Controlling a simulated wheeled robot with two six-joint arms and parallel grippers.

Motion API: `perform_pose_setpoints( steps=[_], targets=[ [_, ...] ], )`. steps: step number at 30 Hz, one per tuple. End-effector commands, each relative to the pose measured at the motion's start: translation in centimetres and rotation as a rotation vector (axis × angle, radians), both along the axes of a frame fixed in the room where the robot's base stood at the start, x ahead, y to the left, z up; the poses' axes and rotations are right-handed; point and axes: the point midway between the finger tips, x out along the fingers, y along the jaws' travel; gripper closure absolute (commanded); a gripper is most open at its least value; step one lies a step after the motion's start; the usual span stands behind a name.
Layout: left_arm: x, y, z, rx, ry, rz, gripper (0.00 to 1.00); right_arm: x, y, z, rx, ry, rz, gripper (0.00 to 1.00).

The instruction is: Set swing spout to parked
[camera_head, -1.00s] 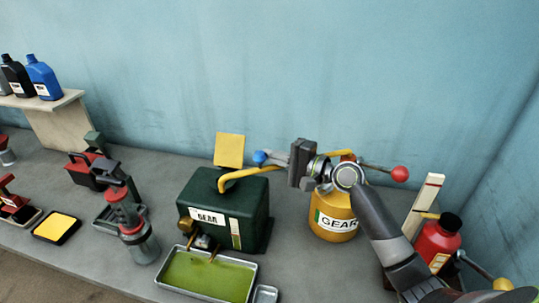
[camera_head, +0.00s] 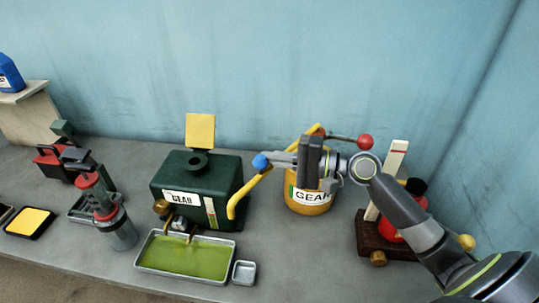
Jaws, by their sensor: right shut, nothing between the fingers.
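The swing spout (camera_head: 248,190) is a yellow bent pipe with a blue knob (camera_head: 261,161), belonging to the yellow GEAR can (camera_head: 309,207). Its free end hangs by the right side of the dark green GEAR tank (camera_head: 171,178), clear of the round filler opening (camera_head: 197,160) on top. My right gripper (camera_head: 275,159) is shut and empty, reaching in from the right in front of the can. Its fingertips are at the blue knob; I cannot tell whether they touch it. The gripper hides part of the pipe and can. My left gripper is not in view.
A red-knobbed lever (camera_head: 365,141) sticks out right of the can. A tray of green liquid (camera_head: 186,258) and a small metal dish (camera_head: 244,272) lie in front. A red bottle (camera_head: 414,212) stands at right behind my arm. A hand pump (camera_head: 104,205) stands at left.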

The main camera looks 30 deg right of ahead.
Motion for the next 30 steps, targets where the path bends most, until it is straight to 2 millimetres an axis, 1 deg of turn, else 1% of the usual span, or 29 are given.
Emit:
perform_pose_setpoints(
  steps=[20, 25, 30],
  targets=[
    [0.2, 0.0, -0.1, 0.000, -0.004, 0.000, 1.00, -0.2, -0.2, -0.1, -0.002, 0.000, -0.001, 1.00],
    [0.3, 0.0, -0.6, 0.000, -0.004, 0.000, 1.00, -0.8, -1.0, -0.2, -0.005, -0.001, 0.000, 1.00],
    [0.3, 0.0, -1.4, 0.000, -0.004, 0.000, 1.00, -2.0, -2.3, -0.2, -0.007, 0.002, 0.000, 1.00]
  ],
)
